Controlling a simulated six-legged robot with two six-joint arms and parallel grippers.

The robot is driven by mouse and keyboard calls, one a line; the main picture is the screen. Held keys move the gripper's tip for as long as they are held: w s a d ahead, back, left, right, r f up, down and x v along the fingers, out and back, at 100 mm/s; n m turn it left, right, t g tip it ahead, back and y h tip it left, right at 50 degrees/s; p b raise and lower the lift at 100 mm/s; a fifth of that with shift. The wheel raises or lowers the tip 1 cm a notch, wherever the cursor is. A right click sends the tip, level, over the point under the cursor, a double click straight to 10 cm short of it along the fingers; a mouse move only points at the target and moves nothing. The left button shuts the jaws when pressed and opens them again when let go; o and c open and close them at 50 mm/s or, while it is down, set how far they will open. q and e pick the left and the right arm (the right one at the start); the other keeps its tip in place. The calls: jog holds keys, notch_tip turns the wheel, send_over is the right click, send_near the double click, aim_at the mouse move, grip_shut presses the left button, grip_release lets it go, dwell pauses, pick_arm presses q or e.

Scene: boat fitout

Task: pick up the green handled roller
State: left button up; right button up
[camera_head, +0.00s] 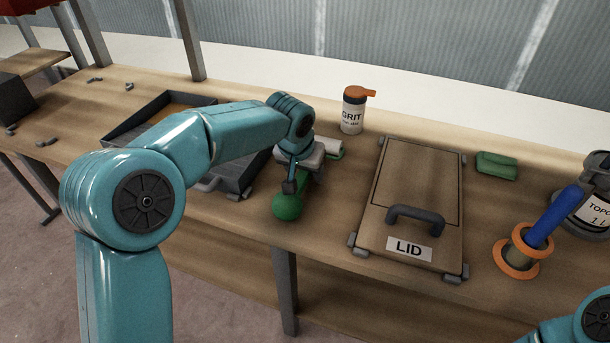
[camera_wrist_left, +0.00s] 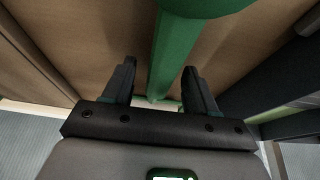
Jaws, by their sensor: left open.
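The green handled roller lies on the wooden bench; its thick green handle (camera_head: 287,207) points toward the front edge. A pale roller sleeve (camera_head: 329,148) shows behind my wrist, and the middle of the tool is hidden. My left gripper (camera_head: 290,187) is over the handle, pointing down. In the left wrist view the two dark fingers (camera_wrist_left: 158,85) stand apart, with the green handle (camera_wrist_left: 173,50) running through the space between them. I cannot tell whether either finger touches it. My right gripper is not in view.
A dark tray (camera_head: 235,178) lies behind my left arm. A GRIT bottle (camera_head: 352,112) stands behind the roller. A handled LID board (camera_head: 405,180) lies to its right, then a green block (camera_head: 496,164), an orange-rimmed holder (camera_head: 520,255) with a blue rod, and a labelled can (camera_head: 590,205).

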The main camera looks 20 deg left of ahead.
pick_arm(q)
jog(key=shift+s, duration=0.1)
grip_shut()
jog(key=shift+r, duration=0.1)
